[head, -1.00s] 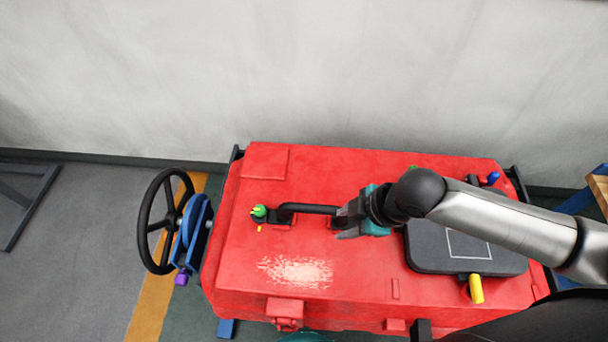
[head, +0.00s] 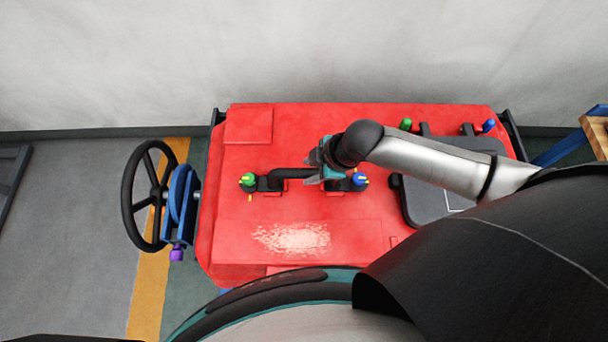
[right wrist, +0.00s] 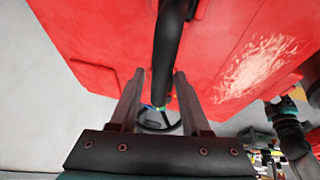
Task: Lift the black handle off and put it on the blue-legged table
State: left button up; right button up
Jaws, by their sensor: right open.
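The black handle (head: 291,173) is a bar lying along the top of the red tank (head: 349,213) in the head view. A green knob (head: 247,180) is at its left end and a blue knob (head: 359,180) at its right end. My right gripper (head: 315,174) is open over the right part of the handle and hides some of it. In the right wrist view the handle (right wrist: 167,50) runs between the two spread fingers (right wrist: 157,80); I cannot tell whether they touch it. The blue-legged table (head: 597,125) shows only partly at the right edge. My left gripper is not in view.
A dark hatch lid (head: 427,205) lies on the tank to the right of the handle. A black handwheel (head: 133,195) stands off the tank's left side. A grey wall (head: 300,55) is close behind the tank.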

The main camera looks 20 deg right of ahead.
aim_at(300, 182)
jog(key=shift+b+x, duration=0.4)
jog(key=shift+x, duration=2.6)
jog(key=shift+a, duration=0.2)
grip_shut()
jog(key=shift+r, duration=0.1)
